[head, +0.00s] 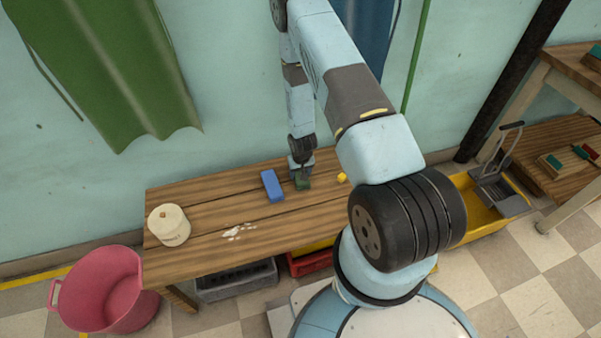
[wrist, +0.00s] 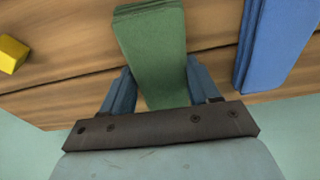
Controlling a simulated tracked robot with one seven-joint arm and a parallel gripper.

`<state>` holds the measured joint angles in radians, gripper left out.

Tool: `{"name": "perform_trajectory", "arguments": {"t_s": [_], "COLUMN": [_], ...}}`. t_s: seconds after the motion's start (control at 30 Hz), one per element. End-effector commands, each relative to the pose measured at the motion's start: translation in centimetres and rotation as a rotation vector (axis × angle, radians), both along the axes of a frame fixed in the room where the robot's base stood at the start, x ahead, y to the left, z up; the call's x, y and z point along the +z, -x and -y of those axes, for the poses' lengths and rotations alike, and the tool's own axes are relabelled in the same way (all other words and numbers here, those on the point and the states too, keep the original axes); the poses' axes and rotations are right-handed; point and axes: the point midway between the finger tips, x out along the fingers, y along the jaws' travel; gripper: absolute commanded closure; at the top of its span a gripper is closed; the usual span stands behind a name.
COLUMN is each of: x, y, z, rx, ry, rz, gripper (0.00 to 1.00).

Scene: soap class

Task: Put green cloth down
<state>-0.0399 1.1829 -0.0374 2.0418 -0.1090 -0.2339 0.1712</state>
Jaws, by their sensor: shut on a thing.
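The green cloth (wrist: 150,45) is a folded block between the two blue fingers of my gripper (wrist: 156,90) in the wrist view. My gripper is shut on it. In the head view my gripper (head: 301,178) points down at the back part of the wooden table (head: 205,198), with the green cloth (head: 303,184) at its tips. The cloth is low, at or just above the boards; I cannot tell whether it touches them.
A blue folded block (head: 272,186) lies just left of my gripper, and a small yellow block (head: 342,177) lies to its right. A pink tub (head: 98,290) stands on the floor.

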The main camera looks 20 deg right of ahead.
Motion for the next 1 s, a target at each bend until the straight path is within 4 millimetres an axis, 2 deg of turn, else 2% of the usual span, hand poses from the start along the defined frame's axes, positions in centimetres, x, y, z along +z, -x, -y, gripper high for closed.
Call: {"name": "perform_trajectory", "arguments": {"t_s": [0.4,0.43,0.6,0.7,1.0], "x": [-0.68,-0.65,-0.62,-0.62,-0.34], "y": [0.06,0.04,0.04,0.03,0.00], "z": [-0.03,-0.04,-0.04,-0.05,-0.06], "rx": [0.000,0.000,0.001,0.001,0.002], "ry": [0.000,0.000,0.000,0.000,0.000], "rz": [-0.001,-0.001,0.000,0.000,0.001], "gripper": [0.68,0.38,0.21,0.13,0.13]}}
